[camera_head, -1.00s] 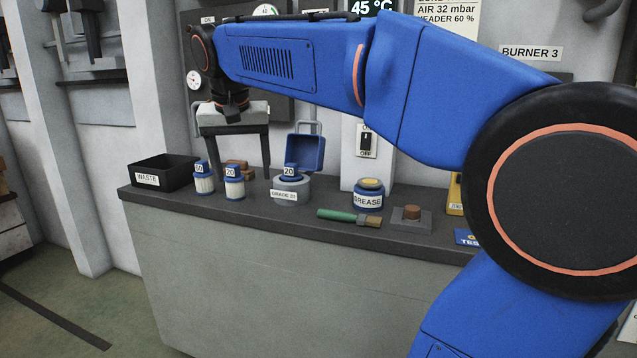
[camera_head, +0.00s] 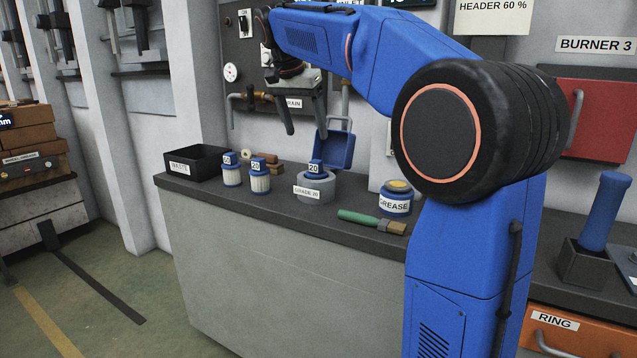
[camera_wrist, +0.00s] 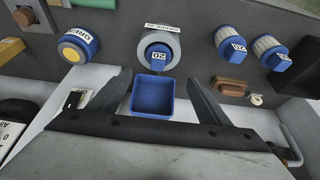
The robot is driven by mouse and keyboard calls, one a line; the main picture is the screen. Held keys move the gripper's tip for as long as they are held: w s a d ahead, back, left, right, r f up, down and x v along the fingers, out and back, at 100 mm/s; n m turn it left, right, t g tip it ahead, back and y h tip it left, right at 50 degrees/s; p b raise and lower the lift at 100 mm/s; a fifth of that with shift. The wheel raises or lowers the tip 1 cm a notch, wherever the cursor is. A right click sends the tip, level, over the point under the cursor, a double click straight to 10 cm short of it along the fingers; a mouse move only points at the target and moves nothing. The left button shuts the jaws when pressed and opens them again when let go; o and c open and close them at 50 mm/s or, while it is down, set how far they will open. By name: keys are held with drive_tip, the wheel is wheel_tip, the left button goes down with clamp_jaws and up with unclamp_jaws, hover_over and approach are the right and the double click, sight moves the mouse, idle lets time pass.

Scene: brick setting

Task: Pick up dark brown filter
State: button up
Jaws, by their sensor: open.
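No clearly dark brown filter can be made out. Two pale pleated filters with blue caps stand on the counter: the left filter (camera_head: 232,175) and the right filter (camera_head: 259,183), the latter marked 20. Both also show in the wrist view, the 20 one (camera_wrist: 228,38) and its neighbour (camera_wrist: 265,45). Another blue cap marked 20 (camera_head: 315,168) sits in the grey GRADE 20 pot (camera_head: 316,190); what is below the cap is hidden. My gripper (camera_head: 306,128) is open and empty, above and behind the pot, with its fingers around the blue box in the wrist view (camera_wrist: 158,77).
A black WASTE bin (camera_head: 190,163) stands at the counter's left end. An open blue box (camera_head: 335,150) is behind the pot. A grease jar (camera_head: 396,199) and green-handled brush (camera_head: 370,220) lie to the right.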

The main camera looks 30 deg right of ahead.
sight(316, 161)
drive_tip(key=x, duration=0.7)
drive_tip(key=shift+w+d+f, duration=0.1)
drive_tip(key=shift+d+f, duration=0.05)
drive_tip(key=shift+f, duration=0.1)
drive_tip(key=shift+d+x, duration=0.15)
drive_tip(key=shift+x, duration=1.1)
drive_tip(key=shift+d+x, duration=0.1)
drive_tip(key=shift+x, duration=1.15)
drive_tip(key=shift+r, duration=0.1)
drive_tip(key=shift+c, duration=0.7)
drive_tip(key=c, duration=1.4)
drive_tip(key=shift+r, duration=0.15)
